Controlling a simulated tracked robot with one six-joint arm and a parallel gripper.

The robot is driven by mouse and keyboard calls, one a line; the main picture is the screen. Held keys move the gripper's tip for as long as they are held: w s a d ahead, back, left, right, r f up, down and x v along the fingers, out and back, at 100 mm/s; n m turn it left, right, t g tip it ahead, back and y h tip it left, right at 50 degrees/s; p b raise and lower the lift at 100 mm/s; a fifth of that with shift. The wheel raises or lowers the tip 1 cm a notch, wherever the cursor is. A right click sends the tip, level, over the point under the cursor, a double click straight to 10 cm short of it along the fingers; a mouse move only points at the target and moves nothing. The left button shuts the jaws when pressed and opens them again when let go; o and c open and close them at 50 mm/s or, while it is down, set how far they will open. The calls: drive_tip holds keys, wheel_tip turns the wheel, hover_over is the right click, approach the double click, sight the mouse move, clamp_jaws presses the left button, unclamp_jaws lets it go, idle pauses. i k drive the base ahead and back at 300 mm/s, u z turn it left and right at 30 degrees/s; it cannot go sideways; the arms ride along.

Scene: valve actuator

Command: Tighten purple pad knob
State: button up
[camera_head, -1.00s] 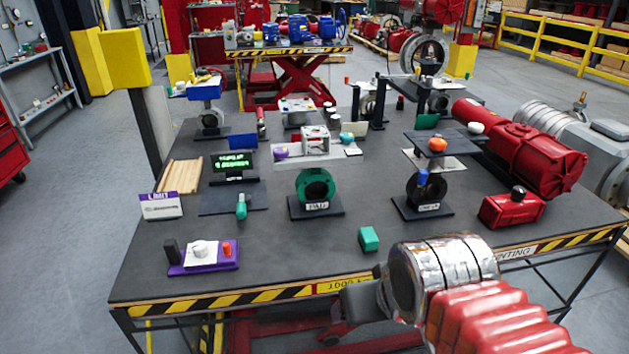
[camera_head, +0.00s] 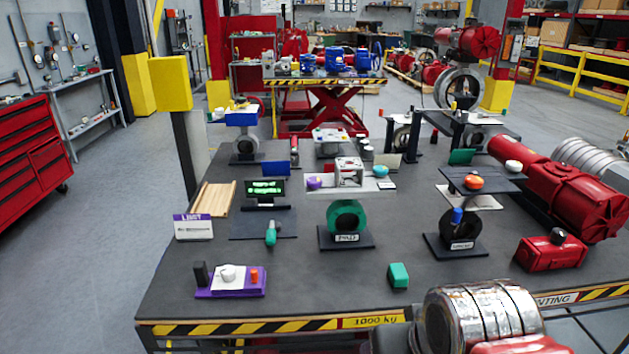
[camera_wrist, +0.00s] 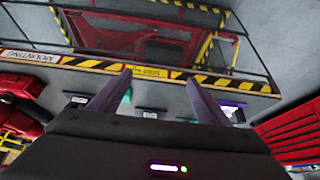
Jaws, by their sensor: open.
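A small purple knob (camera_head: 314,183) sits at the left end of the pale plate (camera_head: 340,194) on the stand with the green ring, labelled PAD (camera_head: 346,238). A silver-grey bracket (camera_head: 349,172) stands beside the knob, and a teal knob (camera_head: 380,171) is at the right. My gripper (camera_wrist: 160,78) is open in the wrist view, its two fingers apart and empty, facing the table's striped front edge (camera_wrist: 150,72). It is well away from the purple knob. I cannot make out the knob in the wrist view.
On the table are a purple-based block (camera_head: 231,292) with white and orange knobs, a green block (camera_head: 398,275), a lit display (camera_head: 265,188) and a stand with an orange knob (camera_head: 474,182). Red cylinders lie at right.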

sight(313, 183)
drive_tip(key=u, duration=1.05)
drive_tip(key=k, duration=0.8)
drive_tip(key=u, duration=0.6)
drive_tip(key=i, duration=1)
drive_tip(key=z, duration=0.05)
